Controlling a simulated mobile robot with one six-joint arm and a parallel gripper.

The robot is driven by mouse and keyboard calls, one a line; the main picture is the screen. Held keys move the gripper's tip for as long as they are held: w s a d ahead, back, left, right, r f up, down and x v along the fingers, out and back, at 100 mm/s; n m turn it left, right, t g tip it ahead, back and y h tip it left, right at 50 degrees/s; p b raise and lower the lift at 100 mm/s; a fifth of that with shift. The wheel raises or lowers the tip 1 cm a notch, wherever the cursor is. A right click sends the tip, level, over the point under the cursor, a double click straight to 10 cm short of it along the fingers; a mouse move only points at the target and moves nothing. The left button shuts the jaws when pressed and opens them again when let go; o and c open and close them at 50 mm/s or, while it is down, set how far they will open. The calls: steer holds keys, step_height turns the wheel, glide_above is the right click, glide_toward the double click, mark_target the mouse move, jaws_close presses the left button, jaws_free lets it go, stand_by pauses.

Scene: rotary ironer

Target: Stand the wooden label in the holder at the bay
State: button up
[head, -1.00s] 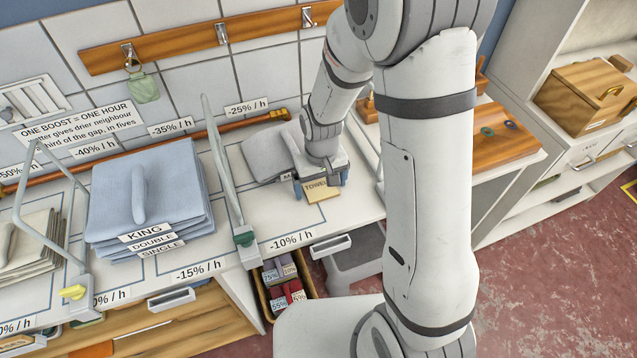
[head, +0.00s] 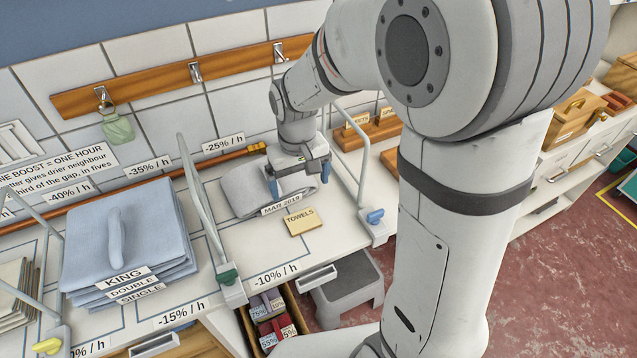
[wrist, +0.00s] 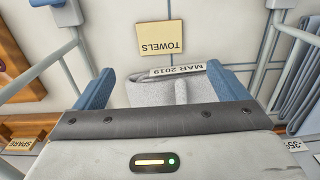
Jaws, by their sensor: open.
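The wooden label (head: 303,222), a small tan plate reading TOWELS, is on the white bench in front of the folded grey towel (head: 240,196). It seems to lie flat and face up; its text is upside down in the wrist view (wrist: 160,38). A strip reading MAR 2019 (head: 281,204) is at the towel's front edge. My gripper (head: 299,180) is open and empty, above the towel and behind the label. Its blue fingers (wrist: 160,82) are apart from the label. I cannot make out a separate holder.
Metal frames bound the bay, with a green foot (head: 229,279) on the left and a blue foot (head: 375,217) on the right. A blue linen stack (head: 130,235) stands left.

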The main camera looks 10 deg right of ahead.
steer(key=s+d+r+m+t, duration=0.1)
steer(key=s+d+r, duration=0.3)
steer(key=s, duration=0.3)
steer(key=s+d+r+m+t, duration=0.2)
steer(key=s+d+r, duration=0.3)
steer(key=s+d, duration=0.1)
steer(key=shift+s+d+r, duration=0.25)
steer(key=shift+s, duration=0.25)
steer(key=shift+c, duration=0.4)
